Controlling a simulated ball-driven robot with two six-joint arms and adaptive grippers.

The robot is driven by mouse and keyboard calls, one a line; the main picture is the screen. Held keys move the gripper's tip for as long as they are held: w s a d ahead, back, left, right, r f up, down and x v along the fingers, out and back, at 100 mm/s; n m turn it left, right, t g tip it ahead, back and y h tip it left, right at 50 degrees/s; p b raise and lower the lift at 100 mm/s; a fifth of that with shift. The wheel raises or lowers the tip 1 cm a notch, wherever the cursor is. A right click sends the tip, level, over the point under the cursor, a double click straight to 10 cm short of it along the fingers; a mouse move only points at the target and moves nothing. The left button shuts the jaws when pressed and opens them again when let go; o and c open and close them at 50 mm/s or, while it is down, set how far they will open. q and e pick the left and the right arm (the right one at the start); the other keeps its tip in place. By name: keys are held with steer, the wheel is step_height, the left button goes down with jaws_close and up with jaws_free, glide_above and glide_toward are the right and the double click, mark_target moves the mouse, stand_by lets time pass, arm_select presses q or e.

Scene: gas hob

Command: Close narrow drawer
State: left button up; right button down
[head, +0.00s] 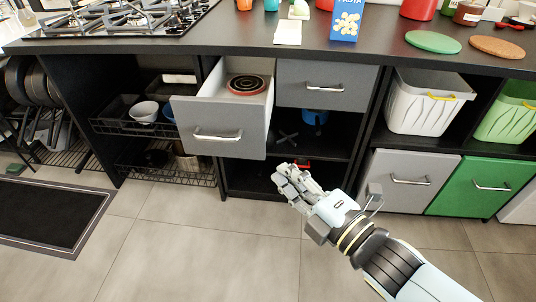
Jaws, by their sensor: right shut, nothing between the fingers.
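The narrow drawer (222,129) is pulled out from under the black countertop, left of a matching drawer that is closed. It has a grey front with a silver handle (217,136), and a dark round item with red rings (247,84) lies inside it. My right gripper (283,174) is shut and empty, below and to the right of the open drawer's front, apart from it. My right arm comes in from the lower right. My left gripper is not in view.
The closed drawer (326,87) is right of the open one, above open shelves. Wire baskets (170,176) stand in the left bay. White (425,106) and green bins are at the right. A gas hob (120,18) is on the countertop.

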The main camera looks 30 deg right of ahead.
steer(key=w, duration=0.3)
glide_toward(246, 122)
steer(key=w+a, duration=0.2)
steer(key=a, duration=0.1)
steer(key=w+d, duration=0.1)
steer(key=w, duration=0.1)
steer(key=shift+w+d+f, duration=0.1)
steer(key=shift+w+d, duration=0.25)
steer(key=shift+d, duration=0.05)
steer(key=shift+w, duration=0.1)
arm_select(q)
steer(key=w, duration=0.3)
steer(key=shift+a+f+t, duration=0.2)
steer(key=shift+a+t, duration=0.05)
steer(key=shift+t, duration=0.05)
arm_select(e)
steer(key=shift+w+d, duration=0.1)
